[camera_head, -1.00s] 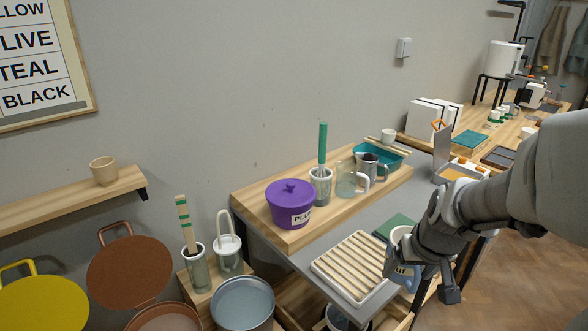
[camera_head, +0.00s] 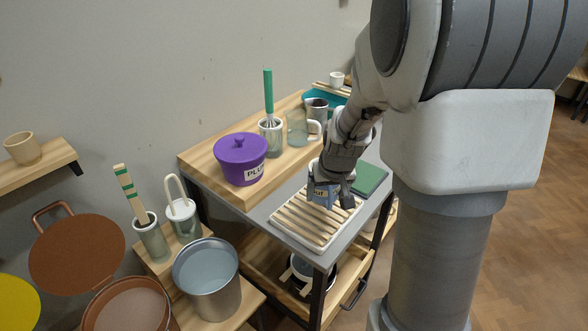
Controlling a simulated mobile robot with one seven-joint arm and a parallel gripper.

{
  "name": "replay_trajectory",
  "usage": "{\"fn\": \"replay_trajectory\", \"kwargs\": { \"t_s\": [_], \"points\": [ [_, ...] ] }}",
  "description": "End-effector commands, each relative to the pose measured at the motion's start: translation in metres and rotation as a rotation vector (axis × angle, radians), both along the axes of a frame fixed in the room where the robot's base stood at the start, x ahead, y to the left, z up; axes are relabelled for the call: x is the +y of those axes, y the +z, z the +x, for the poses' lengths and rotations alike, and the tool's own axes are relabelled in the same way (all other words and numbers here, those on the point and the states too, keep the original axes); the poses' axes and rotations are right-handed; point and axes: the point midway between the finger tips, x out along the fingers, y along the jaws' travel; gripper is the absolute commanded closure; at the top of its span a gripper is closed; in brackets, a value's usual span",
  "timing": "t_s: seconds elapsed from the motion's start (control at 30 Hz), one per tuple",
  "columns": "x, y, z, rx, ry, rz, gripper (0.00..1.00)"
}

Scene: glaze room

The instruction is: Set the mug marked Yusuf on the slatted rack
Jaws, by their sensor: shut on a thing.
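The slatted rack (camera_head: 295,222), pale wood slats in a white tray, lies on the grey cart top. My gripper (camera_head: 328,192) is over the right part of the rack, pointing down. It is shut on a blue-grey mug (camera_head: 319,195), of which only a part shows, with a pale label whose last letters look like "uf". The mug is at or just above the slats; whether it touches them I cannot tell. My wrist hides the mug's upper part.
A purple lidded pot (camera_head: 240,160) stands on the raised wooden shelf behind the rack, with a whisk holder (camera_head: 270,136) and a glass jug (camera_head: 298,128). A green mat (camera_head: 369,179) lies right of the rack. A metal bucket (camera_head: 208,278) stands at the lower left.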

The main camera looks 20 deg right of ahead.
Motion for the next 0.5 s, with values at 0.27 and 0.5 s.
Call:
{"fn": "replay_trajectory", "kwargs": {
  "t_s": [0.27, 0.5],
  "points": [
    [0.004, -0.014, 0.018, -0.001, 0.0, 0.0, 0.91],
    [0.004, -0.048, 0.016, 0.002, -0.001, 0.001, 0.91]
  ]
}}
